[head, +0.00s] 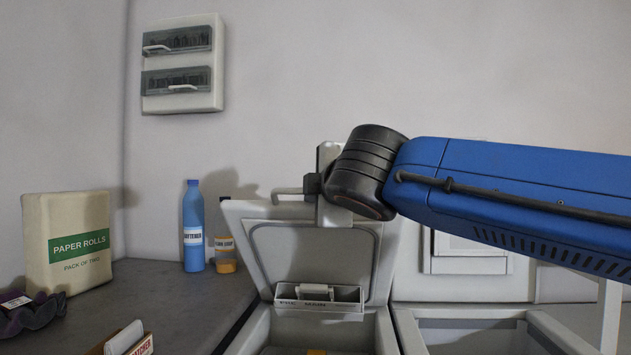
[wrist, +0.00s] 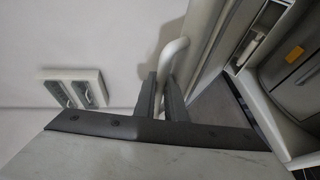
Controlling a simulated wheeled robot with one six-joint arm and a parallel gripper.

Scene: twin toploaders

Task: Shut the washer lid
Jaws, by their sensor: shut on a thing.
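The washer lid (head: 312,262) is a pale grey panel standing raised at the back of the left toploader (head: 252,335). A small dispenser box with printed lettering (head: 318,296) is low on the lid's inner face. A pale bar handle (head: 288,192) shows at the lid's upper left edge, and its curved bar shows in the wrist view (wrist: 174,50). My gripper (wrist: 160,92) is shut on this handle, one dark finger on each side. In the head view my wrist hides part of the lid's top edge.
A second toploader (head: 470,325) stands open at the right, under my arm. On the counter (head: 185,290) at the left are a paper rolls pack (head: 68,245), a blue bottle (head: 193,225) and an orange tub (head: 226,262). A fuse box (head: 182,63) hangs on the wall.

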